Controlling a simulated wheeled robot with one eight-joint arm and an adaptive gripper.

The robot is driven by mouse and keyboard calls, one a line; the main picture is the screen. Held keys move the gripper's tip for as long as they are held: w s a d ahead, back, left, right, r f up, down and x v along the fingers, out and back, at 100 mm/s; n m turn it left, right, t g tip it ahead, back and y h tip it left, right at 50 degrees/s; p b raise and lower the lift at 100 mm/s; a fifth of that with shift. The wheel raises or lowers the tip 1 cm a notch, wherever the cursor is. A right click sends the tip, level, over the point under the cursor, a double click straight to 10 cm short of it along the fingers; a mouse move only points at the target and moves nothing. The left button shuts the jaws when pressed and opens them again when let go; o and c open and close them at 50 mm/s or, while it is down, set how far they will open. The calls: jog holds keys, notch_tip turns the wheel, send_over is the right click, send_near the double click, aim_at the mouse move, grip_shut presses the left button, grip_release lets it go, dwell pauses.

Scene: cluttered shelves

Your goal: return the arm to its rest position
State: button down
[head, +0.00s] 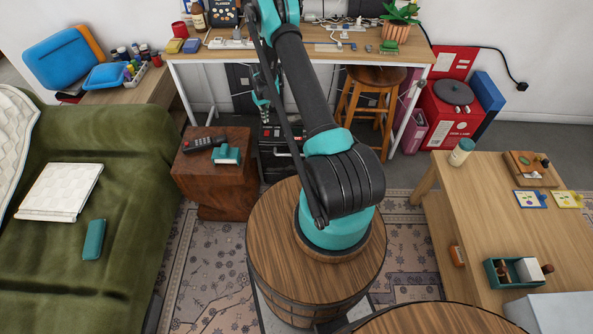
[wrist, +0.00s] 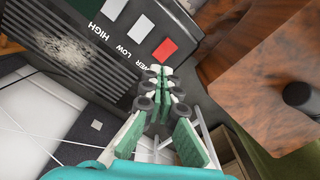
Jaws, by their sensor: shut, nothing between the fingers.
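My arm rises from the round wooden barrel stand (head: 262,255) in the head view and reaches away toward the desk. My gripper shows in the wrist view (wrist: 160,74), with its two green-padded fingers meeting at the tips. It is shut and empty. In the head view a small part of it shows left of my arm, in front of the desk; its fingertips are hard to make out there. In the wrist view a dark appliance (wrist: 110,45) marked HIGH and LOW fills the space beyond the fingertips. I cannot tell whether they touch it.
A dark wooden side table (head: 205,185) bears a black remote (head: 205,143) and a teal object (head: 226,154), left of my arm. The desk (head: 345,65) stands behind, with a stool (head: 372,78). A green sofa (head: 130,150) is left, a light wooden table (head: 500,205) right.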

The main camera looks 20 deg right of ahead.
jog(key=shift+r, duration=0.15)
dwell(0.4)
jog(key=s+d+r+t, duration=0.1)
jog(key=s+r, duration=0.4)
jog(key=r, duration=0.4)
jog(key=s+d+r+m, duration=0.1)
jog(key=s+r, duration=0.4)
jog(key=r, duration=0.4)
jog(key=s+d+r+t, duration=0.1)
jog(key=s+r, duration=0.3)
jog(key=r, duration=0.5)
jog(key=s+r+t, duration=0.1)
jog(key=s+r, duration=0.1)
jog(key=s, duration=1.2)
jog(key=s+d+r+m+t, duration=0.1)
jog(key=s+r, duration=0.2)
jog(key=s, duration=1)
jog(key=shift+s+r, duration=0.15)
jog(key=shift+s, duration=0.2)
